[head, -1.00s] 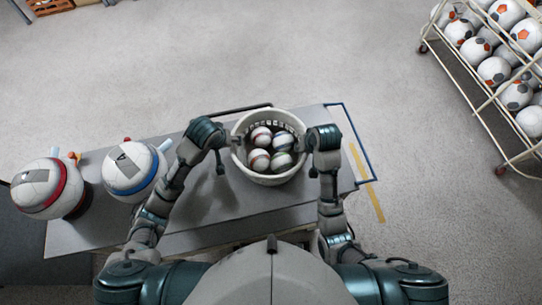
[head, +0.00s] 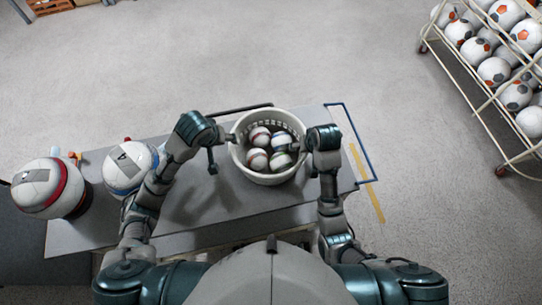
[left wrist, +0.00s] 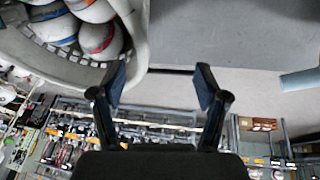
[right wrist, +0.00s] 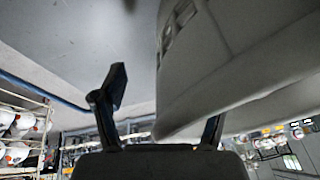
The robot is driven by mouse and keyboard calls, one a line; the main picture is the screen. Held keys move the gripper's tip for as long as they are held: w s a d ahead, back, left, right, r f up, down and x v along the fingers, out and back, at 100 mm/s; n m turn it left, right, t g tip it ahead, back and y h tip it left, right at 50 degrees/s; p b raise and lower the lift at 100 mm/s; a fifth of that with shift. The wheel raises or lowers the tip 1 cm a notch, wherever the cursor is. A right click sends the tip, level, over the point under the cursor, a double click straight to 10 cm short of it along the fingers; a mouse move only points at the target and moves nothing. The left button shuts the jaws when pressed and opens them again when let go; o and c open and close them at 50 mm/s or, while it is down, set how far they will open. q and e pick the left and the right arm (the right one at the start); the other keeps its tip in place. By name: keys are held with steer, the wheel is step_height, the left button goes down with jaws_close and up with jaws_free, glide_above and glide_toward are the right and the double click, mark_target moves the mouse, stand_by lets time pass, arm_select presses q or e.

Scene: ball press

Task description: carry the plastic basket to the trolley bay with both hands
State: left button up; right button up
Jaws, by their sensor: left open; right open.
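The white plastic basket (head: 240,157) stands upright on the grey table and holds several small balls (head: 260,137). My left gripper (head: 228,139) is open and empty at the basket's left rim. In the left wrist view its open fingers (left wrist: 161,82) show, one in front of the basket's rim (left wrist: 139,35). My right gripper (head: 298,147) is open at the right rim. In the right wrist view its fingers (right wrist: 164,105) are apart, one clear of the basket wall (right wrist: 235,70) and the other partly hidden by it. I cannot tell which place is the trolley bay.
A wheeled trolley (head: 467,84) full of footballs stands at the upper right. Two large ball-shaped machines (head: 40,188) (head: 128,168) stand at the table's left. A blue tube frame (head: 352,140) borders the table's right end, beside a yellow floor stripe (head: 367,185). Floor between is clear.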

steer(key=s+d+r, duration=0.2)
steer(key=s+d, duration=0.4)
steer(key=s, duration=0.5)
steer(key=shift+s+r, duration=0.3)
steer(key=shift+r, duration=0.05)
steer(key=s+d+p, duration=0.3)
steer(key=d, duration=0.2)
steer(key=shift+d, duration=0.15)
stand_by(0.4)
steer(key=shift+w, duration=0.1)
stand_by(0.3)
